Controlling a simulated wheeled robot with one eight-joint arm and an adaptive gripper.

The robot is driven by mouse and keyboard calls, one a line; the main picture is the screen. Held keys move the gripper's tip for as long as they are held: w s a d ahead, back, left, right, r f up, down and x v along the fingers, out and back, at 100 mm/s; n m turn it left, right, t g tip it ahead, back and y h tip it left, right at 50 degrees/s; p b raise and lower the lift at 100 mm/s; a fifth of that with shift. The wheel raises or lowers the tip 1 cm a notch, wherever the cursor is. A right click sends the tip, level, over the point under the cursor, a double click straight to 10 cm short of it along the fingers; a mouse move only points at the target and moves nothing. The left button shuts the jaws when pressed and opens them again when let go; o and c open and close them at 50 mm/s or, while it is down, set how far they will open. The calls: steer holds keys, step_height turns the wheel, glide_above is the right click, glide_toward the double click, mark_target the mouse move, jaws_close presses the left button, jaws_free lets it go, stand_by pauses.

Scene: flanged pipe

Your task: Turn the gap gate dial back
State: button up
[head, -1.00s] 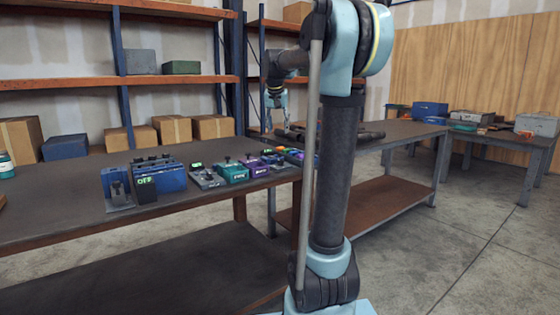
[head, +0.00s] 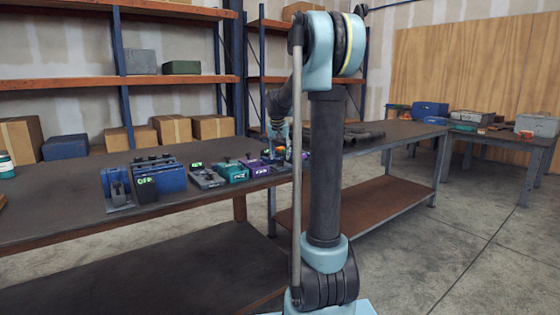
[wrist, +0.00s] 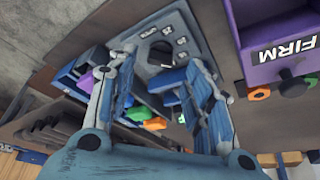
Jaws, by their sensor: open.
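A grey-blue box with a black dial (wrist: 160,53) and small white markings shows in the wrist view. Its lettering is too small to read for sure, so I cannot tell that it is the gap gate dial. My gripper (wrist: 162,70) is open, with one finger on each side of the dial in this view. I see nothing held between the fingers, and cannot tell whether they touch the dial. In the head view my gripper (head: 278,143) is small, over the far end of the device row, partly hidden by my arm.
A purple box marked FIRM (wrist: 290,38) stands close on the right in the wrist view. An orange knob (wrist: 155,124) shows between the fingers. In the head view a teal box (head: 232,173) and a grey device (head: 207,178) stand on the dark workbench (head: 60,208).

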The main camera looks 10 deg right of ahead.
mark_target(281, 162)
steer(key=shift+x, duration=1.6)
steer(key=c, duration=1)
